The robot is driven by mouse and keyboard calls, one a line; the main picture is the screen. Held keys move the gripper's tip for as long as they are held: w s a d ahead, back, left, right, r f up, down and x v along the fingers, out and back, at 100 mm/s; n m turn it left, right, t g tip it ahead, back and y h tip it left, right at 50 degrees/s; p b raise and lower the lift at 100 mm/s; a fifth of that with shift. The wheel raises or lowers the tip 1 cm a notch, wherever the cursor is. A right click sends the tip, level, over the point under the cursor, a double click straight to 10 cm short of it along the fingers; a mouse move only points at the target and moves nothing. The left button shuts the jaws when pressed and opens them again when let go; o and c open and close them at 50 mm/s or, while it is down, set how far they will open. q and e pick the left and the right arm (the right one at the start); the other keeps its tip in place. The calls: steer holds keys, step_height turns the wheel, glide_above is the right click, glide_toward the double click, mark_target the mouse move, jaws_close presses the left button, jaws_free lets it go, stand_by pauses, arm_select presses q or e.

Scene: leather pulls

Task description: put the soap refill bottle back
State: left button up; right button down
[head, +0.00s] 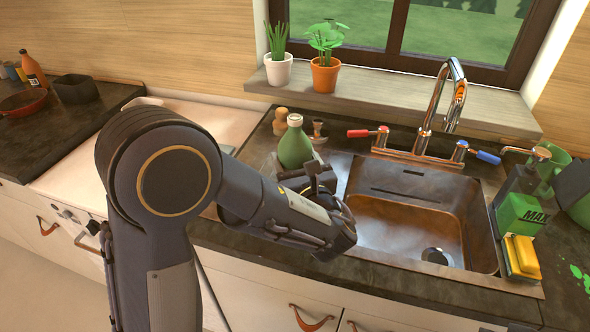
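A green bottle (295,147) with a pale cap, which looks like the soap refill bottle, stands upright on the dark counter left of the sink. My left arm comes in from the lower left and reaches across the front of the counter. Its gripper (322,180) is by the sink's left edge, just right of and in front of the bottle's lower part. The arm hides part of the counter there. I cannot tell whether the fingers touch the bottle or are open. My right gripper is not in view.
A copper-coloured sink (420,225) with a tall faucet (440,105) lies to the right. A green MAX box (520,214) and a yellow sponge (522,254) stand at its right edge. Small brown items (281,115) are behind the bottle. Potted plants (325,75) line the sill.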

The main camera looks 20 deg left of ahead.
arm_select(q)
step_height(320, 180, down, 3)
steer(key=shift+f, duration=0.1)
steer(key=shift+f, duration=0.1)
steer(key=o, duration=1.4)
steer(key=shift+o, duration=0.2)
